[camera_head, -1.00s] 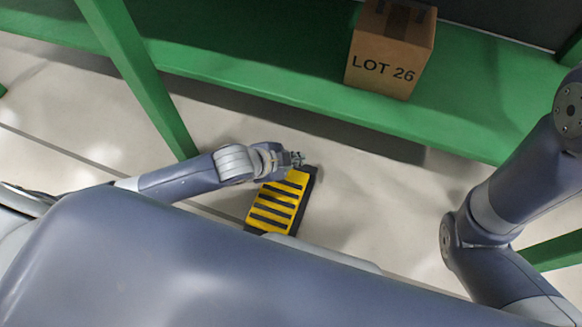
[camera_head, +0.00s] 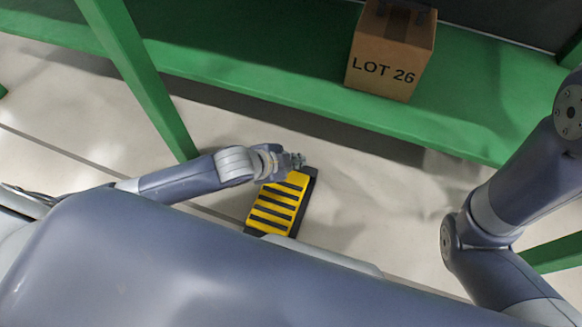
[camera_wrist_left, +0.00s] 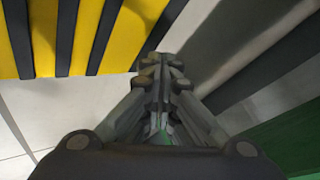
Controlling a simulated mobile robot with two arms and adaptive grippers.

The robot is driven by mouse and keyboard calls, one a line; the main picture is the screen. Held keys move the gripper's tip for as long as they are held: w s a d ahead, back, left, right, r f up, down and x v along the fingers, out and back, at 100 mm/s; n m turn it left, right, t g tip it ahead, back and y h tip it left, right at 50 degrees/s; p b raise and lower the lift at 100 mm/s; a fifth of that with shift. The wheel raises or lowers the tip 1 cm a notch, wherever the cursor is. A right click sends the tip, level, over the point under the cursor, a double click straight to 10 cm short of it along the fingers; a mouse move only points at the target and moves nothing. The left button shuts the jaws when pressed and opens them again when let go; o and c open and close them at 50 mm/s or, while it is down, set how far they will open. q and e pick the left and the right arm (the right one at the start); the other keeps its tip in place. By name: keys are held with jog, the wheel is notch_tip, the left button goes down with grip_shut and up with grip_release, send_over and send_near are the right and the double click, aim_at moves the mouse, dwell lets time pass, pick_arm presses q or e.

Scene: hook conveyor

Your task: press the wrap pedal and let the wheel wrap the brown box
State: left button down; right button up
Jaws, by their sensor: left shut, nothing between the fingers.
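The wrap pedal (camera_head: 278,207), yellow with black stripes, lies on the floor below the green bench. It also fills the top left of the left wrist view (camera_wrist_left: 85,30). My left gripper (camera_head: 297,160) is shut and empty at the pedal's far end. In the left wrist view its closed fingertips (camera_wrist_left: 162,68) are beside the pedal's striped end; I cannot tell whether they touch it. The brown box (camera_head: 385,66), marked LOT 26, sits upright on the green bench, its top edge cut by the picture. The wheel is not in view. My right gripper is not in view.
The green bench (camera_head: 270,85) runs across the top, with a slanted green leg (camera_head: 140,75) to the left of the pedal. Pale floor (camera_head: 375,190) is clear to the right of the pedal, up to my right arm.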

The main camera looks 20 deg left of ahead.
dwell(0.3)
pick_arm(q)
jog(key=shift+f+p, duration=0.3)
jog(key=shift+p, duration=0.05)
jog(key=shift+f, duration=0.1)
jog(key=shift+f, duration=0.3)
dwell(0.4)
